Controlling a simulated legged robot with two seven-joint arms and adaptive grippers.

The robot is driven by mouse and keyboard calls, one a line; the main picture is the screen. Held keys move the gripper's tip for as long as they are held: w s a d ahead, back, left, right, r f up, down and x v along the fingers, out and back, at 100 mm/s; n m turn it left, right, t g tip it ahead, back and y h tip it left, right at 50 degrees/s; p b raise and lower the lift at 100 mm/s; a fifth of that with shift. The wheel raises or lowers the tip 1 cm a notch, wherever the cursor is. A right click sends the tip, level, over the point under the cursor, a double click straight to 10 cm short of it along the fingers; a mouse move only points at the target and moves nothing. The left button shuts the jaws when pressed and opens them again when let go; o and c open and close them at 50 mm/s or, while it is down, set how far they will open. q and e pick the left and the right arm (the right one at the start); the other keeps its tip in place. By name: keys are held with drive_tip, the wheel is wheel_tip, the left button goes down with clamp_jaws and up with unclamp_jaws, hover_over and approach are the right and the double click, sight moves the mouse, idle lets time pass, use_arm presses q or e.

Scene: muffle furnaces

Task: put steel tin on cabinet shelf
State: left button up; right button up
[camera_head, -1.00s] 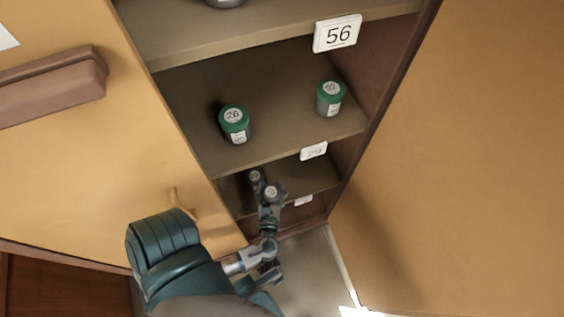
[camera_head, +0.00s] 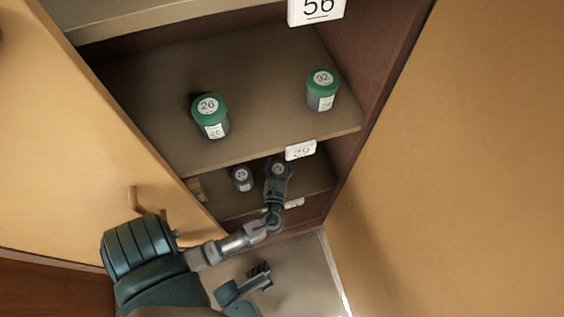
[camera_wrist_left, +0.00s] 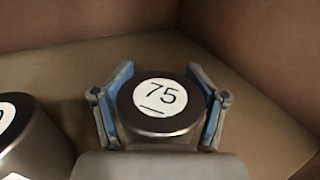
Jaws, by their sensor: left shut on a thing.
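My left gripper (camera_head: 278,178) reaches into the lower cabinet shelf (camera_head: 316,180), under the shelf with the green-lidded tins. It is shut on a dark steel tin, whose round white label reads 75 in the left wrist view (camera_wrist_left: 160,100). There the fingers lie on both sides of the tin, and it looks upright. A second dark tin (camera_head: 242,178) stands on the same shelf, just left of the gripper; part of it also shows at the left edge of the wrist view (camera_wrist_left: 30,140). Whether the held tin touches the shelf I cannot tell.
Two green-lidded tins, 26 (camera_head: 210,115) and 32 (camera_head: 322,90), stand on the shelf above (camera_head: 262,125). Its edge carries a number plate (camera_head: 300,150). Open doors flank the cabinet at left (camera_head: 60,130) and right (camera_head: 470,160). Walls close in behind the held tin.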

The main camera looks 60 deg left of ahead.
use_arm(q)
drive_tip(key=o, duration=1.7)
drive_tip(key=shift+a+f, duration=0.1)
drive_tip(key=shift+a, duration=0.05)
